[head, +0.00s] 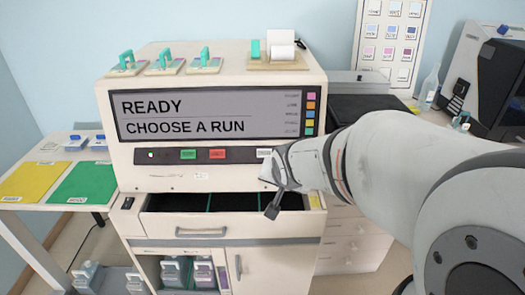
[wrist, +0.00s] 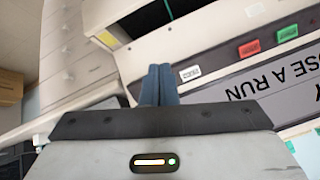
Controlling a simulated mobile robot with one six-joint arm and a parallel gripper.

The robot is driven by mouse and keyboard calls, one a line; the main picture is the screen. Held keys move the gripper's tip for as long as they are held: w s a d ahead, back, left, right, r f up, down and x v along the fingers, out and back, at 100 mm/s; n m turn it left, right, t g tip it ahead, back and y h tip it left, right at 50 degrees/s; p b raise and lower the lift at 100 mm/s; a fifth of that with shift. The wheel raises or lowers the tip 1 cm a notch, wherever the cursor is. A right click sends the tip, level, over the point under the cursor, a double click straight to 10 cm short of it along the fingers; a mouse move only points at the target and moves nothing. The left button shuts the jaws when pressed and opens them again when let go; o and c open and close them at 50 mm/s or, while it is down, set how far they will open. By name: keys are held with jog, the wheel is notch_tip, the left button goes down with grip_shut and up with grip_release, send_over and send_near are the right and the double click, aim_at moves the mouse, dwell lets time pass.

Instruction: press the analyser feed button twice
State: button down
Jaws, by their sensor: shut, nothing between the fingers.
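The analyser (head: 225,180) is a large cream machine whose screen (head: 205,112) reads "READY" and "CHOOSE A RUN". On the dark strip below the screen are a green button (head: 188,154), a red button (head: 217,154) and a white labelled button (head: 263,153), close to my arm. The white button also shows in the wrist view (wrist: 190,73), its lettering too small to read surely; I take it as the feed button. My gripper (head: 272,210) is shut and empty, in front of the machine below the white button. In the wrist view its fingertips (wrist: 160,68) appear beside that button, apparently apart from it.
An open dark drawer (head: 178,202) lies below the panel, near my gripper. Green-handled racks (head: 127,65) and a paper roll (head: 282,54) sit on top of the machine. Yellow (head: 32,181) and green (head: 83,183) mats lie on the left table.

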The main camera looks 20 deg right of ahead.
jog(key=s+a+n+g, duration=0.2)
jog(key=s+n, duration=0.1)
jog(key=s, duration=0.4)
jog(key=s+a+n+g+y, duration=0.1)
jog(key=s+a+n+g, duration=0.1)
jog(key=s, duration=0.5)
jog(key=shift+s+a+r+n+g, duration=0.3)
jog(key=shift+a+n, duration=0.15)
jog(key=shift+n, duration=0.45)
